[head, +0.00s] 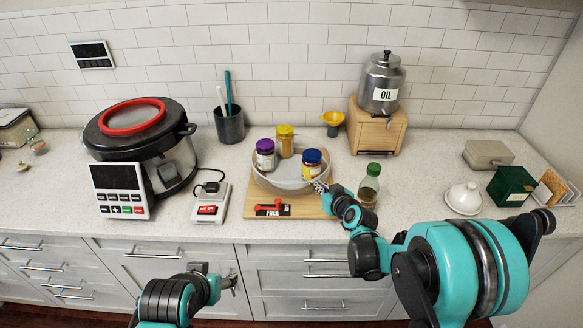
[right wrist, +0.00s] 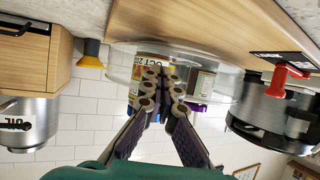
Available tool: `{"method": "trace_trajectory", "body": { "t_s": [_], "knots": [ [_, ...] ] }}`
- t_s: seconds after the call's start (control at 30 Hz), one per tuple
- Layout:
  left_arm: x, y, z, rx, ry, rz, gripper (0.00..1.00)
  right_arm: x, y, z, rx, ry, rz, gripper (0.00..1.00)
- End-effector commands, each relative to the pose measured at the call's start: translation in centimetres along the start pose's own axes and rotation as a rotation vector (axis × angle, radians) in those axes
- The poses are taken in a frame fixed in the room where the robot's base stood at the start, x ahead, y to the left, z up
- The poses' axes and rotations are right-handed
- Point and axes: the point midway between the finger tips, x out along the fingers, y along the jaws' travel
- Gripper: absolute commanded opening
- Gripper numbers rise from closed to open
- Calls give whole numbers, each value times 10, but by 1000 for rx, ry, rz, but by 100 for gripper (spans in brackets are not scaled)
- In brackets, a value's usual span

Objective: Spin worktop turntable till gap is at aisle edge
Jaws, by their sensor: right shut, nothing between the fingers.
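The round turntable (head: 283,186) with a clear rim sits on a wooden board (head: 236,200) on the worktop. It carries a purple-lidded jar (head: 266,156) at left, a yellow jar (head: 285,141) at back and a blue-lidded jar (head: 311,163) at right. Its bare stretch faces the front, between the purple and blue lids. My right gripper (head: 319,185) is shut and empty at the turntable's right front rim; contact is unclear. In the right wrist view its fingertips (right wrist: 166,72) overlap a labelled jar (right wrist: 150,66). My left gripper (head: 229,280) is low before the drawers, its fingers unclear.
A red lever (head: 270,208) marked FREE is on the board's front. A green-capped bottle (head: 369,187) stands close right of my right gripper. A cooker (head: 145,150) and a small scale-like device (head: 210,204) stand left; an oil dispenser (head: 382,85) stands behind right.

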Motion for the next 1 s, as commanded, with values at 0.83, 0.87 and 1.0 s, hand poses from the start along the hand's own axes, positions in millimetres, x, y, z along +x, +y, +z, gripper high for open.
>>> {"method": "trace_trajectory", "body": {
  "t_s": [0.83, 0.87, 1.0],
  "knots": [
    [4, 0, 3, 0, 0, 0, 57, -18, 16, 8, 0, 0, 1, 0],
    [4, 0, 3, 0, 0, 0, 57, -21, 17, 9, 0, 0, 0, 0],
    [5, 0, 3, 0, 0, 0, 57, -28, 20, 12, -1, 0, -1, 0]
  ]
}}
